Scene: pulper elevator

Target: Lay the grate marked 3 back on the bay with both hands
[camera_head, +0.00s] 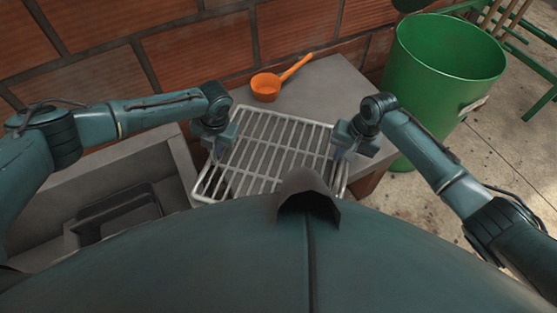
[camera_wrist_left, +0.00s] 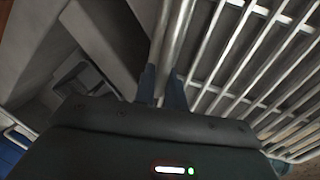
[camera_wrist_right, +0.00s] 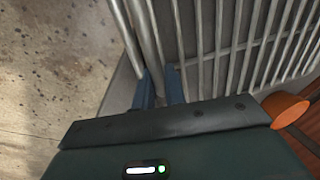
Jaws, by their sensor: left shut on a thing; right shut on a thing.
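A light grey metal grate (camera_head: 268,153) of parallel bars lies between my two grippers in the head view, over the grey concrete ledge. My left gripper (camera_head: 219,152) is shut on the grate's left side rail, which runs between its fingers in the left wrist view (camera_wrist_left: 165,85). My right gripper (camera_head: 340,152) is shut on the grate's right side rail, also between the fingers in the right wrist view (camera_wrist_right: 158,85). The grate's near edge is partly hidden behind my own body. No mark 3 is readable. I cannot tell whether the grate touches the ledge.
An orange ladle (camera_head: 266,86) lies on the concrete ledge (camera_head: 330,88) beyond the grate. A concrete trough (camera_head: 100,177) with a dark recess is at the left. A large green bin (camera_head: 440,75) stands at the right. A brick wall (camera_head: 190,50) closes off the back.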

